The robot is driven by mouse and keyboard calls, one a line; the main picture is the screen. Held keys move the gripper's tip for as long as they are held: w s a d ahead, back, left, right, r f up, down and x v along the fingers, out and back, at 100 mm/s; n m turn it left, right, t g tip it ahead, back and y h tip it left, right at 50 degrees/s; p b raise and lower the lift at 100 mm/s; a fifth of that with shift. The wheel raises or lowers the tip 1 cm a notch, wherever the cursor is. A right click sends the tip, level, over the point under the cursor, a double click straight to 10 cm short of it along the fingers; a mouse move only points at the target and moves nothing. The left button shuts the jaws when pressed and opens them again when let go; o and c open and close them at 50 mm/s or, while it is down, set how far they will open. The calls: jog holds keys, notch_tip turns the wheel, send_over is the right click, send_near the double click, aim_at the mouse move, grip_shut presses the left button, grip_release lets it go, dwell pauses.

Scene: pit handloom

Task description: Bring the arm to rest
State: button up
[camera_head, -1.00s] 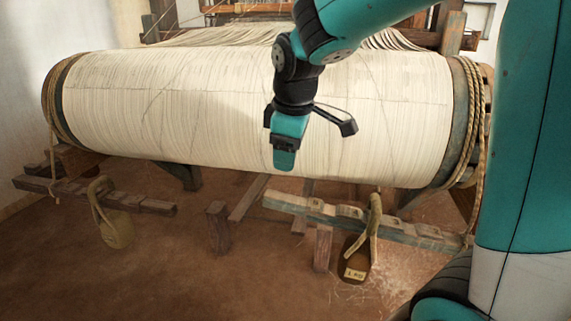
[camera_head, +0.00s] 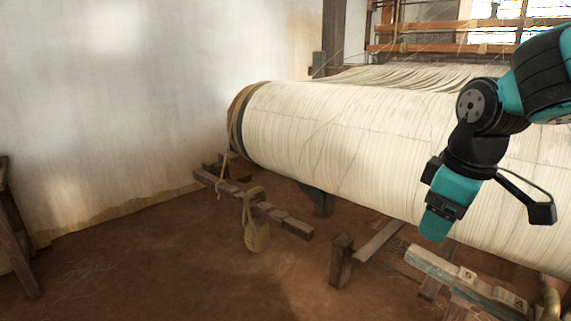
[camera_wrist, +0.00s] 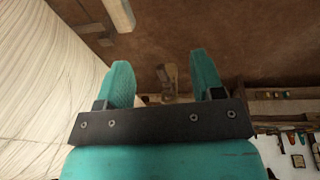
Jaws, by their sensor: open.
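My teal and black gripper (camera_head: 436,222) hangs from my arm at the right of the head view, pointing downward. It is in front of the large roller (camera_head: 340,130) wound with cream threads. In the wrist view my gripper (camera_wrist: 163,65) has its two teal fingers spread apart, with nothing held between them. The thread-covered roller also fills the left side of the wrist view (camera_wrist: 40,90). I cannot tell the exact distance between the gripper and the threads.
Open earthen floor (camera_head: 150,270) lies at left, before a pale wall (camera_head: 150,100).

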jog(key=s+a+f+m+g+y+p, duration=0.15)
jog(key=s+a+y, duration=0.25)
jog(key=s+a, duration=1)
notch_tip(320, 180, up, 26)
jog(key=s+d+p, duration=0.2)
jog(key=p, duration=2.3)
jog(key=shift+g+p, duration=0.4)
jog(key=shift+g, duration=0.05)
jog(key=shift+f, duration=0.15)
jog(key=shift+c, duration=0.2)
